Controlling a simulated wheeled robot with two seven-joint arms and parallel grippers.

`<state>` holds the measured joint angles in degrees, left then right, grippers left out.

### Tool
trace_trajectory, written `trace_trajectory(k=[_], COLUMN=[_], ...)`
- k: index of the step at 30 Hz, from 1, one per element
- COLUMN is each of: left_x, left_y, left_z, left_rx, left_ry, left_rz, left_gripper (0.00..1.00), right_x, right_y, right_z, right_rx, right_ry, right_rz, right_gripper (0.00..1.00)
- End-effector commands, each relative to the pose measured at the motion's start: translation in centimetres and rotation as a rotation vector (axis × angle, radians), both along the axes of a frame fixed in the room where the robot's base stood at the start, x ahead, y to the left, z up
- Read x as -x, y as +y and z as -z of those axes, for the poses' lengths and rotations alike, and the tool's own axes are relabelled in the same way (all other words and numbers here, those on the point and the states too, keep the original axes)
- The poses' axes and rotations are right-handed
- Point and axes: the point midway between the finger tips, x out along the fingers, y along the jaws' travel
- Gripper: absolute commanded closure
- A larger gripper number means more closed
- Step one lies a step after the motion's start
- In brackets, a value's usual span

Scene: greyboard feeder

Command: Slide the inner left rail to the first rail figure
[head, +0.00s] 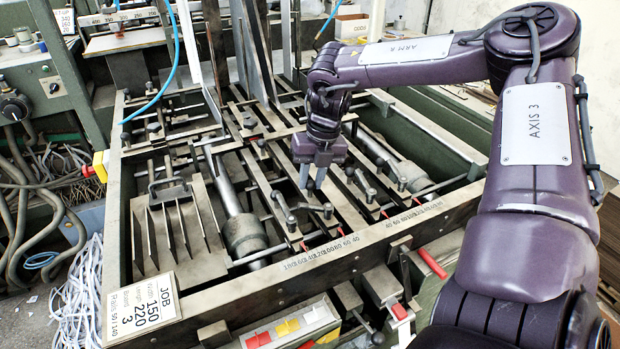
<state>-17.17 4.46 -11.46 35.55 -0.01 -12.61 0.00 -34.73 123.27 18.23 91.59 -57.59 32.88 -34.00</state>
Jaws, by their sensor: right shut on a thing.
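My right gripper (312,178) points down over the middle of the feeder table, shut at a small clamp handle among the left-hand rails; its fingers hide the part they hold. Several long steel rails run front to back. A left-hand rail (280,205) with a dark-knobbed lever (291,222) lies left of the gripper. Which bar is the inner left rail is hard to tell. Red pointers stand by the front scale (320,252), printed with figures from about 180 down to 40. A job card (145,304) at front left seems to read rails 50 and 140. My left gripper is not in view.
A second scale (415,213) lies to the right on the front beam, with more levers. A finned plate (175,225) and a thick cylinder (243,235) lie left of the rails. Coloured buttons (288,328) sit at the front. Upright plates (252,50) stand behind.

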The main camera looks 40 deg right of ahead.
Motion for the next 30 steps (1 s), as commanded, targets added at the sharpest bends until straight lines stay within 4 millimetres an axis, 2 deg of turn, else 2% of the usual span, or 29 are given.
trace_trajectory(k=[3, 9, 10, 14, 23, 26, 30], left_x=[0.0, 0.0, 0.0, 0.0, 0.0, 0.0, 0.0], left_y=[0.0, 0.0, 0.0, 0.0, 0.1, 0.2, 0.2], left_z=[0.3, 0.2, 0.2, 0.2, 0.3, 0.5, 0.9], left_rx=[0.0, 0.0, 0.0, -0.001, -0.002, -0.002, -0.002], left_ry=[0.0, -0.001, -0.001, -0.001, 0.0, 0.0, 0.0], left_rz=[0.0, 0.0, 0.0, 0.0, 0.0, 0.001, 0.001], left_gripper=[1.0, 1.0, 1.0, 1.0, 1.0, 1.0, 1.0], right_x=[0.2, 0.2, 0.2, 0.2, 0.2, 0.1, 0.3], right_y=[-0.7, -0.6, -0.6, -0.6, -0.6, -0.7, -1.2], right_z=[0.0, 0.0, 0.0, 0.0, -0.1, -1.0, -3.2], right_rx=[0.003, 0.002, 0.002, 0.002, 0.002, 0.003, 0.003], right_ry=[0.0, 0.0, 0.0, 0.0, -0.001, -0.003, -0.006], right_rz=[0.001, 0.001, 0.001, 0.001, 0.001, 0.001, 0.002], right_gripper=[1.0, 1.0, 0.74, 0.57, 0.56, 0.56, 0.56])
